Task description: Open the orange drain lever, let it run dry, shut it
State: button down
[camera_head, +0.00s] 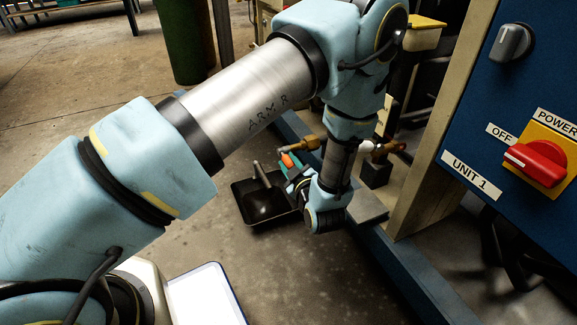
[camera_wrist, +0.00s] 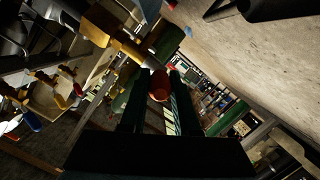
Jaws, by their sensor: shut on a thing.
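The orange drain lever (camera_head: 287,160) shows as a small orange tip beside a brass valve (camera_head: 307,143), low on the compressor. My gripper (camera_head: 291,173) is at this lever, below the valve. In the wrist view the reddish-orange lever end (camera_wrist: 159,86) sits between the two dark fingers of my gripper (camera_wrist: 158,80), which are shut on it. Brass fittings (camera_wrist: 108,25) run past the fingertips at upper left. The gripper and arm hide part of the lever, so its exact angle is hard to tell. I cannot make out running water.
A black tray (camera_head: 244,213) lies on the floor under the valve, with a grey tube-like piece (camera_head: 262,174) above it. A blue panel (camera_head: 470,130) with a red power switch (camera_head: 537,160) stands at right. A blue base rail (camera_head: 400,270) runs below.

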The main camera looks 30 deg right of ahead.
jog(key=shift+f+t+b, duration=0.4)
jog(key=shift+t, duration=0.1)
jog(key=c, duration=0.7)
grip_release()
jog(key=shift+o, duration=0.2)
jog(key=shift+s+r, duration=0.1)
jog(key=shift+s, duration=0.2)
jog(key=f+p+v, duration=0.1)
jog(key=p+v, duration=0.2)
jog(key=v, duration=0.7)
jog(key=shift+r, duration=0.3)
jog(key=shift+a, duration=0.1)
